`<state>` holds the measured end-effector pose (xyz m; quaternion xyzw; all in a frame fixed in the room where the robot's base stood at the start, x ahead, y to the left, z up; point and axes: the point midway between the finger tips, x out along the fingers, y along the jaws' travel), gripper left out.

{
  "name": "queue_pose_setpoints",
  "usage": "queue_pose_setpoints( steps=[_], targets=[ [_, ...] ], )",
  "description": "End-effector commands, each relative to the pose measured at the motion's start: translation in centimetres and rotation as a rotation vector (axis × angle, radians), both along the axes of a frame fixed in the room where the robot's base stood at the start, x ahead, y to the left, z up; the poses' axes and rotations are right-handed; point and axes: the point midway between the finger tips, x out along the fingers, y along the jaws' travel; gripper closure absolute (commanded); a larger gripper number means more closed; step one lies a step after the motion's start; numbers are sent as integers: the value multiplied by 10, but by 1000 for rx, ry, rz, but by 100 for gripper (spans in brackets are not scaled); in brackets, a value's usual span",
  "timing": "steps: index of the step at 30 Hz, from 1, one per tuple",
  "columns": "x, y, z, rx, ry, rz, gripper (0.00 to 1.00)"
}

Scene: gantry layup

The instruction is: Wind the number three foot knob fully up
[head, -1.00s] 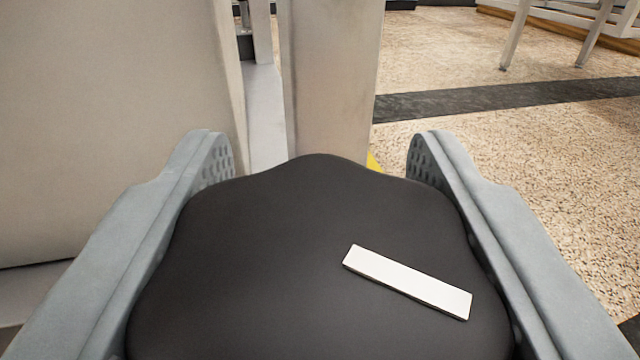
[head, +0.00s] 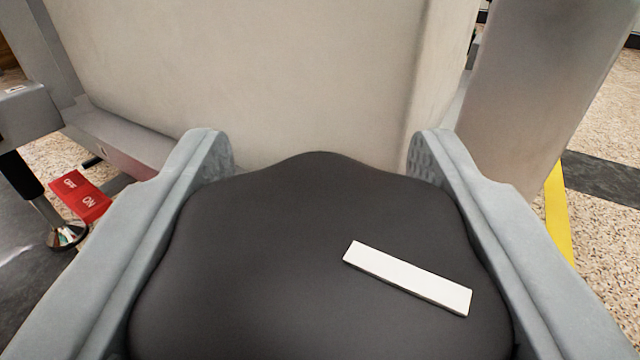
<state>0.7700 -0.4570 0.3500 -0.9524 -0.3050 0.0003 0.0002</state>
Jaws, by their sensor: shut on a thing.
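A large dark lobed knob (head: 250,255) fills the lower middle of the head view. A white bar mark (head: 408,278) lies slanted on the right part of its face. My gripper (head: 322,150) has one grey finger on each side of the knob and is shut on it. The finger pads are partly hidden by the knob. No number shows on the knob, and its stem or foot below is hidden.
A pale beige panel (head: 260,70) stands close behind the knob, and a grey post (head: 535,90) is at the right. A yellow floor strip (head: 558,215) runs at the right.

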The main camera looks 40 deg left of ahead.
Motion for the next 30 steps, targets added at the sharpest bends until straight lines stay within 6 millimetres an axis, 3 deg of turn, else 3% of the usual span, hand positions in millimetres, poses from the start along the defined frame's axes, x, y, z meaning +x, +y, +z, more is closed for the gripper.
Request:
queue_pose_setpoints(
  steps=[23,24,27,30],
  targets=[
    [-1,1,1,-1,-1,100,74],
    [-1,1,1,-1,-1,100,45],
    [-1,1,1,-1,-1,100,29],
    [-1,1,0,-1,-1,100,29]
  ],
)
